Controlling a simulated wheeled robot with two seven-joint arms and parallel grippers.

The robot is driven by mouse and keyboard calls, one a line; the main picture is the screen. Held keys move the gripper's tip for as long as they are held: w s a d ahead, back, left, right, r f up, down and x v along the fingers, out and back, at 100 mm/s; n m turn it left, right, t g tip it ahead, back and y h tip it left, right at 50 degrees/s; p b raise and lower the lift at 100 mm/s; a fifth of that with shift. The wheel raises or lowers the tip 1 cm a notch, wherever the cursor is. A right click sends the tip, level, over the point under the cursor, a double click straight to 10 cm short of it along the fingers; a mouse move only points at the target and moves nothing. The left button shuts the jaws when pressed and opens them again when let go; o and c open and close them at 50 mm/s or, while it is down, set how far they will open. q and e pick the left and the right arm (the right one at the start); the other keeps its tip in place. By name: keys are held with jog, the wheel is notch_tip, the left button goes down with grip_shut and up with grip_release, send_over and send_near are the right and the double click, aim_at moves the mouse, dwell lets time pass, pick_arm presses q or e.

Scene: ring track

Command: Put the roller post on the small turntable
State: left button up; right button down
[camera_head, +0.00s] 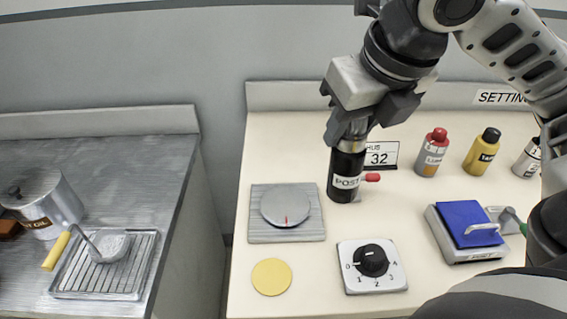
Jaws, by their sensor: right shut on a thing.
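The roller post (346,172) is a black cylinder with a white "POST" label and a small red knob on its right side. It looks upright. My right gripper (349,138) is shut on its top from above. The small turntable (286,206) is a grey disc with a red mark on a square grey base, to the left of the post. The post is beside the turntable, not over it. I cannot tell whether the post's bottom touches the table. My left gripper is not in view.
A numbered dial (372,262) and a yellow disc (271,277) lie in front. A "32" sign (382,155) stands behind the post. Several bottles (432,152) and a blue-topped block (468,224) are at right. A separate counter (150,160) at left holds a pot (42,203) and a rack (133,277).

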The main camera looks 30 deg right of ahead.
pick_arm(q)
jog(key=b, duration=0.2)
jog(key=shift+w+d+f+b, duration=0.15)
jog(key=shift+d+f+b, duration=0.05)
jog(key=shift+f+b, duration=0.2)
pick_arm(e)
jog(key=w+a+f, duration=0.2)
jog(key=w+f, duration=0.9)
jog(key=shift+w+a+f, duration=0.2)
jog(key=shift+a+f, duration=0.1)
jog(key=shift+f, duration=0.1)
jog(key=shift+f, duration=0.1)
jog(key=c, duration=1.1)
grip_release()
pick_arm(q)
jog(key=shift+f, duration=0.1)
pick_arm(e)
jog(key=shift+o, duration=1)
pick_arm(q)
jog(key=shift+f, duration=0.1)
jog(key=p, duration=0.1)
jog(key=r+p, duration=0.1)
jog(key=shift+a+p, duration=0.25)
jog(key=shift+p, duration=0.05)
pick_arm(e)
jog(key=v, duration=1.2)
